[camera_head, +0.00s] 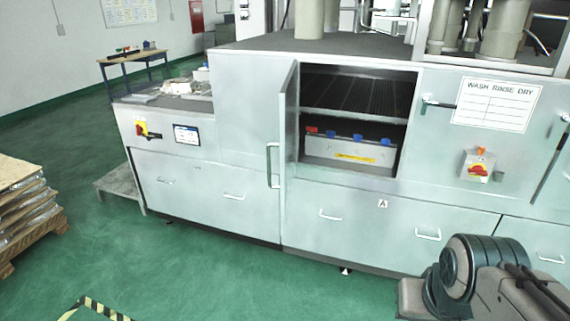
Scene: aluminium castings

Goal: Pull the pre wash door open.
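A pale metal door (290,140) with a vertical bar handle (272,165) stands open on the long wash machine (240,120). It is hinged at the left of the opening and sticks out toward me, seen nearly edge-on, with its handle on the left face. I see no readable "pre wash" label on it. Behind it, the opening shows a dark ribbed shelf (360,92) and a box with blue and red parts (350,147). My arm shows at the bottom right, away from the door; my gripper is not in view.
Lower drawers have bar handles. A pallet stack (25,208) stands at left, a bench (133,61) at back. Green floor in front is mostly clear.

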